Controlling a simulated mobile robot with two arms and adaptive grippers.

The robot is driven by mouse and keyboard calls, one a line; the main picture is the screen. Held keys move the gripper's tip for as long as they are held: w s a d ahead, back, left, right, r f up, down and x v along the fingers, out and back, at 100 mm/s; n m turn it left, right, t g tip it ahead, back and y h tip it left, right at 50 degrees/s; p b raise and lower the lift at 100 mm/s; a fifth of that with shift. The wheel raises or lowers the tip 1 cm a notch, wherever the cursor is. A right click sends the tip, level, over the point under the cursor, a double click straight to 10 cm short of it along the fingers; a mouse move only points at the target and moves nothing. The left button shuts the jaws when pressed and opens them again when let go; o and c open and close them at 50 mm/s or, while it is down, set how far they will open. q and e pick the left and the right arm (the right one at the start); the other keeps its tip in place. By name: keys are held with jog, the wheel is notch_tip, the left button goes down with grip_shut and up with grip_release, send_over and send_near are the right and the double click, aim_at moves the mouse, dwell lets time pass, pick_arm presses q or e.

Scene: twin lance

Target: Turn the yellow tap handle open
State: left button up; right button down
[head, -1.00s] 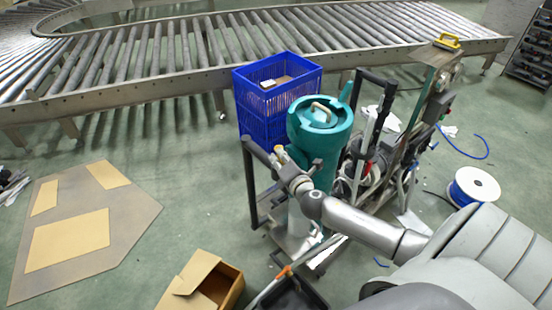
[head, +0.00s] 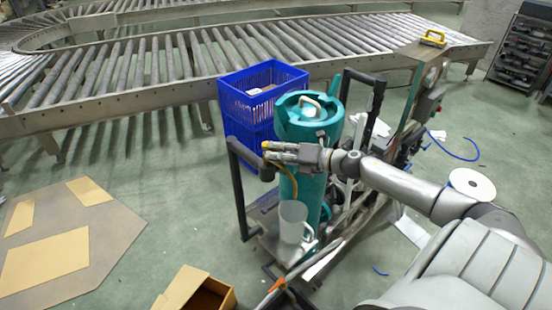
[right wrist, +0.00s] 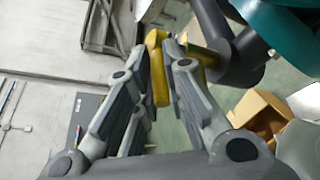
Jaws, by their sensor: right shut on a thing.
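The yellow tap handle (head: 267,145) is a small bar at the front left of the teal tank (head: 300,189), and only a little of it shows past my fingers in the head view. In the right wrist view the yellow handle (right wrist: 159,72) stands between the two fingers. My right gripper (head: 271,151) reaches in from the right and is shut on the handle; its fingers also show in the right wrist view (right wrist: 158,62). A pale, see-through jug (head: 293,223) stands upright low in front of the tank. My left gripper is not in view.
The tank stands on a trolley with a black push bar (head: 238,185) close to my right gripper. A blue crate (head: 238,112) is behind it. A roller conveyor (head: 130,105) runs across the back. An open cardboard box (head: 190,288) lies at front left.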

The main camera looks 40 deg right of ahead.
dwell(0.4)
jog(key=c, duration=1.5)
grip_release()
jog(key=shift+d, duration=0.1)
jog(key=v, duration=1.2)
